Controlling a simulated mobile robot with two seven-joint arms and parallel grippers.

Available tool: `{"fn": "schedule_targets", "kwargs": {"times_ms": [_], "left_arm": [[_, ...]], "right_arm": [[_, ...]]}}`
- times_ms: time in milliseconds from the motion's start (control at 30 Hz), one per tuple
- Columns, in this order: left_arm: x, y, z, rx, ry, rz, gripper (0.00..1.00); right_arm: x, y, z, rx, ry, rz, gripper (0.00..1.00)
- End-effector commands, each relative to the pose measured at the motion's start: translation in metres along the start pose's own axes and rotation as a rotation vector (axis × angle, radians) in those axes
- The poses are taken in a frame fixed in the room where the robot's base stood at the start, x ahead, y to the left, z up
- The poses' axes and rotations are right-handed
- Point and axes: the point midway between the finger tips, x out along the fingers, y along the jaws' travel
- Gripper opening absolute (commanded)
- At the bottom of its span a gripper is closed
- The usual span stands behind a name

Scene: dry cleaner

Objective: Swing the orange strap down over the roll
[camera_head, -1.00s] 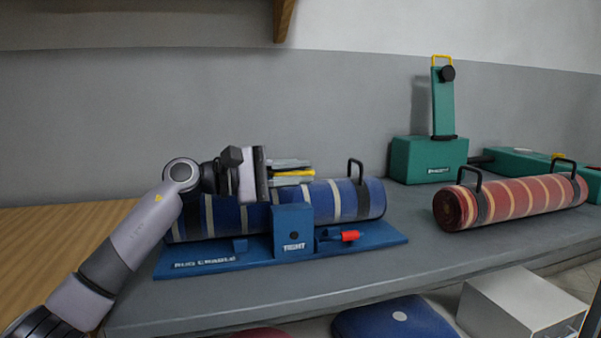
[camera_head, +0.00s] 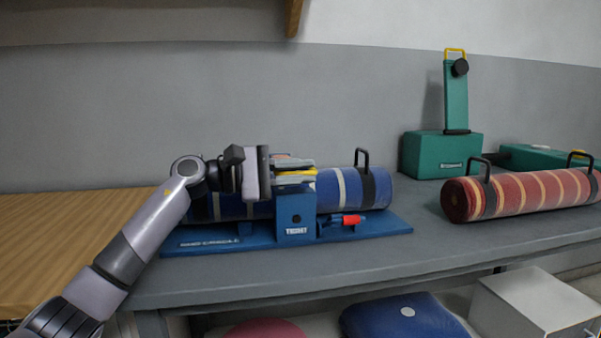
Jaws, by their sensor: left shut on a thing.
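A blue roll with pale bands (camera_head: 341,191) lies in a blue cradle (camera_head: 375,229) on the counter. A blue block (camera_head: 294,216) stands at the cradle's front, before the roll. My left gripper (camera_head: 294,172) is above the roll, just over the block. It is shut on a yellow piece (camera_head: 294,173), of which only a strip shows between the fingers. No clearly orange strap can be made out; the gripper hides most of what it holds. My right gripper is not in view.
A red peg (camera_head: 351,220) sits on the cradle's right part. A black handle (camera_head: 361,160) rises at the roll's right end.

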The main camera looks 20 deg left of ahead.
Motion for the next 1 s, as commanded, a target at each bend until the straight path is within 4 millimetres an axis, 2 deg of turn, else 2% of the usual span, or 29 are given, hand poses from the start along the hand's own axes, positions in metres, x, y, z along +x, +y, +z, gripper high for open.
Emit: {"fn": "schedule_targets", "kwargs": {"times_ms": [167,200,233,267,633,1000], "left_arm": [[0.000,-0.001,-0.001,-0.007,0.001,0.000,0.00],[0.000,-0.001,-0.001,-0.007,0.001,0.000,0.25],[0.000,-0.001,-0.001,-0.007,0.001,0.000,0.35],[0.000,-0.001,-0.001,-0.007,0.001,0.000,0.38],[-0.006,0.000,0.000,-0.001,0.001,0.000,0.38],[-0.061,-0.001,-0.002,-0.004,0.003,0.000,0.38]], "right_arm": [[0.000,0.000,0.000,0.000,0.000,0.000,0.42],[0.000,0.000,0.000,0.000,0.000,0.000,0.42],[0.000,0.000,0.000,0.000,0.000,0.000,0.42],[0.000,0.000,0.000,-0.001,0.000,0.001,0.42],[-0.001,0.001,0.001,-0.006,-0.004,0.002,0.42],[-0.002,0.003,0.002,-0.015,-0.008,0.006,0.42]]}}
